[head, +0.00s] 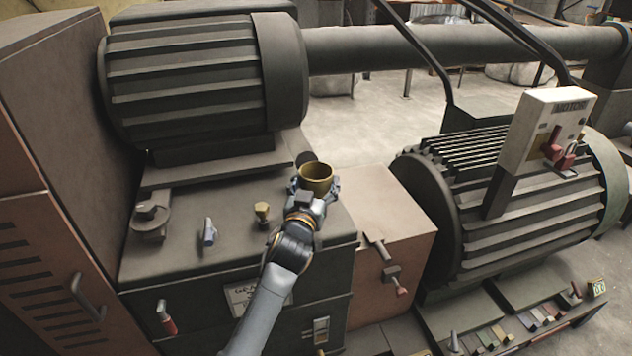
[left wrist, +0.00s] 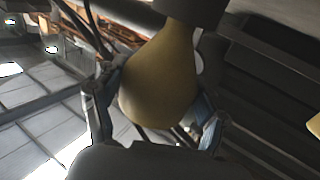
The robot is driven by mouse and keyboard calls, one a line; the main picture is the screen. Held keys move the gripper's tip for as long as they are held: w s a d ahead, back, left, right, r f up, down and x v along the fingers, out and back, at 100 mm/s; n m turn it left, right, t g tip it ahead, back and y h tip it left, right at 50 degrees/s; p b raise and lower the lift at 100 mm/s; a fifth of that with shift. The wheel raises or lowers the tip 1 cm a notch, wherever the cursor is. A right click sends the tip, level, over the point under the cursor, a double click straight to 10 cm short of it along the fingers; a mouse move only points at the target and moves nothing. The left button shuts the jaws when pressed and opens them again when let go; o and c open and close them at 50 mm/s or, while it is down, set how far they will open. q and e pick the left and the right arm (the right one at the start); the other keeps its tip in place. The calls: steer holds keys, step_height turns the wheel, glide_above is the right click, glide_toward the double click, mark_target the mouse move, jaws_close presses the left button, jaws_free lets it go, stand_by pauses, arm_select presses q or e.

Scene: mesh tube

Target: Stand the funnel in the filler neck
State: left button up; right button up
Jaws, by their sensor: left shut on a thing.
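The brass-coloured funnel (head: 316,172) is in the fingers of my left gripper (head: 314,192), above the right rear part of the gearbox top. Its round mouth faces up in the head view. In the left wrist view the funnel (left wrist: 158,88) fills the middle, between the two fingers (left wrist: 157,115), which are shut on it. Its narrow end meets the edge of a dark grey round part (left wrist: 190,8), perhaps the filler neck. I cannot tell whether the spout is inside it or in front of it. A dark round piece (head: 306,158) shows just behind the funnel in the head view.
The gearbox top (head: 185,262) carries a brass knob (head: 262,212), a blue-grey lever (head: 209,233) and a round cap (head: 148,212). A ribbed motor (head: 195,75) stands behind. A reddish block (head: 385,215) and another ribbed motor (head: 530,205) with a switch box (head: 545,125) stand right.

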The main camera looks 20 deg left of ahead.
arm_select(q)
steer(key=shift+f+b, duration=0.35)
steer(key=shift+f, duration=0.15)
steer(key=o, duration=1.3)
